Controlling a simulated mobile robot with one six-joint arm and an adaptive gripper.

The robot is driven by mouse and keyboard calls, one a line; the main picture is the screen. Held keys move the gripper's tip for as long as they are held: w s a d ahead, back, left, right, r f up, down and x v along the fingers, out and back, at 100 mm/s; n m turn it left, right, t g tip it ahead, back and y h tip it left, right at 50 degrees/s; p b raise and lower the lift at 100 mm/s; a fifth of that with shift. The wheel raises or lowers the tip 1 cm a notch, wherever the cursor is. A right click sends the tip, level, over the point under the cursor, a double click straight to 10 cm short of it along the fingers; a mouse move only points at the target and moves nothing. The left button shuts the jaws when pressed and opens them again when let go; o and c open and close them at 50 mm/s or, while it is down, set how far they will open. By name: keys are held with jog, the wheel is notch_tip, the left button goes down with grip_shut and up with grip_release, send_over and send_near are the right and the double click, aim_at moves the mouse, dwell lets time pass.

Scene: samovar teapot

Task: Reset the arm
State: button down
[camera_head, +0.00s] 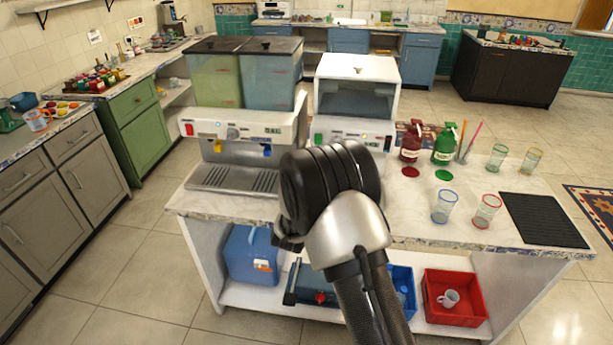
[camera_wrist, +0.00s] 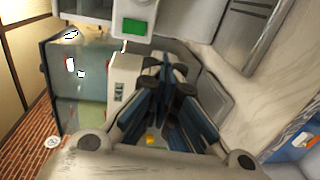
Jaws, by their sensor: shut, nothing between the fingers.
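My gripper shows in the wrist view (camera_wrist: 168,82), with its two dark fingers brought together and nothing between them. In the head view my black and silver arm rises from the bottom middle, in front of the white counter, and the fingers are hidden behind it. In the wrist view the fingers are in front of the white drink dispenser (camera_wrist: 125,75), with its tank to the left. I cannot tell whether the fingers touch anything.
The drink dispenser (camera_head: 240,130) with two tanks stands behind and left of my arm. A second white machine (camera_head: 355,95) stands beside it. Cups, such as a blue-rimmed glass (camera_head: 444,206), pump bottles (camera_head: 445,143) and a black mat (camera_head: 542,220) are on the counter's right. A red crate (camera_head: 455,312) sits below.

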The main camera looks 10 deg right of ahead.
jog(key=shift+s+a, duration=0.1)
jog(key=shift+s, duration=0.05)
jog(key=s+a+r+m+g+y, duration=0.3)
jog(key=s+r+m+g+y, duration=0.25)
jog(key=s+r, duration=0.95)
jog(key=s+d+m+g, duration=0.1)
jog(key=s+m+g, duration=0.1)
jog(key=s, duration=0.9)
jog(key=s+d+f+m+g, duration=0.1)
jog(key=s+m, duration=0.3)
jog(key=s, duration=0.7)
jog(key=s+d+m+g, duration=0.2)
jog(key=s+d+m, duration=0.1)
jog(key=s, duration=0.8)
jog(key=shift+s+d+f+g, duration=0.2)
jog(key=shift+s+f+g, duration=0.05)
jog(key=shift+s+g, duration=0.1)
